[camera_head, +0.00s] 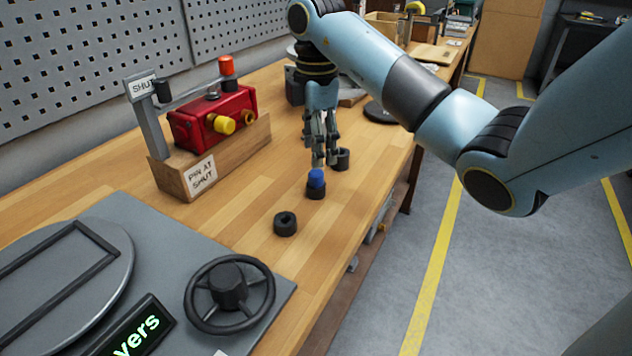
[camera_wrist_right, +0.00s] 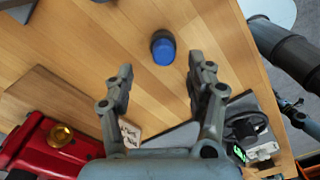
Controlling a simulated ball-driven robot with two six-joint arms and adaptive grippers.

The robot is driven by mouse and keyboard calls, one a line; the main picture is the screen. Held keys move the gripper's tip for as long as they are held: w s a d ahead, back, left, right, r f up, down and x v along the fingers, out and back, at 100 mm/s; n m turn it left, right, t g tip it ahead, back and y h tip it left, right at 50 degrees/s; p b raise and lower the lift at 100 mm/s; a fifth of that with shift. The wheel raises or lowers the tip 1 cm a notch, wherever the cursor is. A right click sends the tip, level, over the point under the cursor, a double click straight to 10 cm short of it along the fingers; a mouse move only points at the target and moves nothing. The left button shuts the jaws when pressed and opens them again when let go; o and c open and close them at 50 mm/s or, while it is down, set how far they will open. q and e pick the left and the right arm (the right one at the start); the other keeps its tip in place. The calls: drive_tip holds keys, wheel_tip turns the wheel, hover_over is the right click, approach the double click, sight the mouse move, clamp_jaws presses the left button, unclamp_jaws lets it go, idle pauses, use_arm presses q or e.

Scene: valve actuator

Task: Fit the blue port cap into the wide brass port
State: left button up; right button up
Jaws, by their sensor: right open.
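The blue port cap (camera_head: 316,178) sits upright in a black ring holder (camera_head: 315,192) on the wooden bench. It shows from above in the right wrist view (camera_wrist_right: 163,49). My right gripper (camera_head: 325,158) points down just behind the cap in the head view, apart from it. In the wrist view its fingers are open and empty (camera_wrist_right: 161,68), with the cap beyond the tips. The red valve body (camera_head: 195,118) stands on a wooden block to the left. A round brass-coloured fitting (camera_wrist_right: 61,135) shows on it in the wrist view; I cannot tell whether it is the wide port. My left gripper is out of view.
Two empty black ring holders stand near the cap, one in front (camera_head: 285,224) and one behind (camera_head: 343,158). A yellow knob-like part (camera_head: 224,125) and an orange-red cap (camera_head: 226,66) are at the valve body. A black handwheel (camera_head: 229,294) lies at the front. Bare bench surrounds the holders.

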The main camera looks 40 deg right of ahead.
sight(316, 172)
drive_tip(key=f, duration=0.3)
drive_tip(key=f+p, duration=0.1)
drive_tip(key=shift+s+a+f, duration=0.2)
drive_tip(key=shift+a+f, duration=0.05)
drive_tip(key=shift+a, duration=0.05)
drive_tip(key=shift+f, duration=0.6)
drive_tip(key=c, duration=0.9)
drive_tip(key=shift+r, duration=0.1)
